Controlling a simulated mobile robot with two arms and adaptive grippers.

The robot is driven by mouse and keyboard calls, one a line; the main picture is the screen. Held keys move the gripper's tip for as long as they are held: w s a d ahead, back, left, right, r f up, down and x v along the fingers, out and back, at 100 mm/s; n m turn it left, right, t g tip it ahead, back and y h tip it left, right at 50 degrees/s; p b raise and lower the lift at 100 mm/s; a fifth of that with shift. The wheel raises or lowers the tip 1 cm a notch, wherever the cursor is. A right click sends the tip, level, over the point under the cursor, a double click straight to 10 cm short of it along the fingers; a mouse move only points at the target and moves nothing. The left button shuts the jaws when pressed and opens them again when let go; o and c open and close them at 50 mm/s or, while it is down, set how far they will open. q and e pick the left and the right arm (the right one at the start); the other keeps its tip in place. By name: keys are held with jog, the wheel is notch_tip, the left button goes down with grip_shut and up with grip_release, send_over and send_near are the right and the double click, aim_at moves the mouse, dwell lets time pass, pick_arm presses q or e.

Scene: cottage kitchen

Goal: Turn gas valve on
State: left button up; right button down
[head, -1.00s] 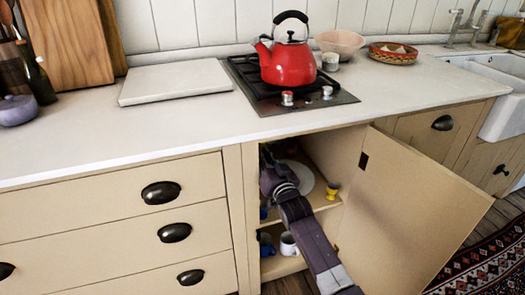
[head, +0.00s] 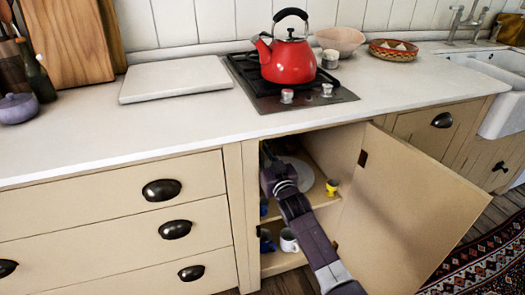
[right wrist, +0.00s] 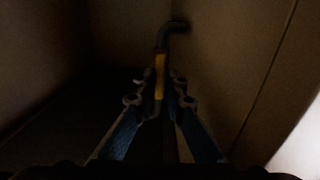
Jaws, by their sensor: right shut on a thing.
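My right arm reaches through the open door of the cabinet under the stove in the head view. Its gripper (right wrist: 160,98) is deep inside, mostly hidden there by the cabinet frame and shadow. In the dim right wrist view the two fingers are closed in on a yellow valve handle (right wrist: 160,64), which stands upright between the fingertips. A dark bent pipe (right wrist: 174,27) shows just behind and above the handle. My left gripper is not in view.
The open cabinet door (head: 400,215) stands to the right of my arm. A white plate (head: 303,172), a yellow cup (head: 332,187) and a white mug (head: 289,240) are on the shelves close to my arm. A red kettle (head: 288,62) stands on the stove (head: 262,99) above.

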jog(key=shift+f, duration=0.1)
jog(key=c, duration=2)
grip_release()
jog(key=v, duration=1.2)
